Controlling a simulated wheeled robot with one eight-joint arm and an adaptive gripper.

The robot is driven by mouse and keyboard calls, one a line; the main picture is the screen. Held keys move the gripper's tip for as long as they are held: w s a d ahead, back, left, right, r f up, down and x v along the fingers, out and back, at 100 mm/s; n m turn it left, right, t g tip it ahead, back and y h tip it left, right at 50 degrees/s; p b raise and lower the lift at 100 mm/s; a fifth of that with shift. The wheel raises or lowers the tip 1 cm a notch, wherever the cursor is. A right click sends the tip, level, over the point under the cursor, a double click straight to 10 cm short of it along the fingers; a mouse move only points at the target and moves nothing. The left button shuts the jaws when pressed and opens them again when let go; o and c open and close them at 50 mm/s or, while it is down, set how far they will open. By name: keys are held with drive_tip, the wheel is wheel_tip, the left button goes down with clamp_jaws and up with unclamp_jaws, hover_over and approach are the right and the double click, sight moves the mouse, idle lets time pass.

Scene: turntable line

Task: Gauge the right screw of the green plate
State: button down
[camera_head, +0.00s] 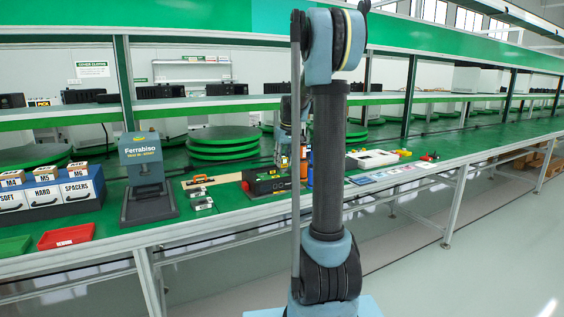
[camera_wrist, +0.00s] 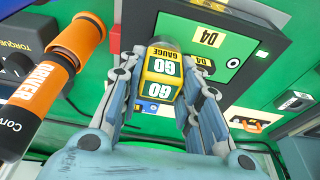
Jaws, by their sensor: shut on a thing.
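My gripper (camera_wrist: 163,78) is shut on a yellow and green gauge (camera_wrist: 162,66) marked GO GAUGE, its fingers on both sides of it. In the wrist view the gauge is over the edge of a black block with a green top panel (camera_wrist: 184,36) marked D4, which also has a white disc with a dark centre. I cannot tell whether the gauge touches the block. In the head view my gripper (camera_head: 284,152) is low over the bench by the black block (camera_head: 262,182), partly behind my arm.
An orange driver (camera_wrist: 66,62) stands close on the left in the wrist view. In the head view a grey Ferrabiso stand (camera_head: 146,178), labelled bins (camera_head: 52,196) and a red tray (camera_head: 66,236) are to the left. White trays (camera_head: 372,159) are to the right.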

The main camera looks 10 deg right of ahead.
drive_tip(key=shift+f, duration=0.6)
idle(1.3)
drive_tip(key=c, duration=1.1)
unclamp_jaws()
drive_tip(key=v, duration=1.2)
drive_tip(key=shift+f, duration=0.1)
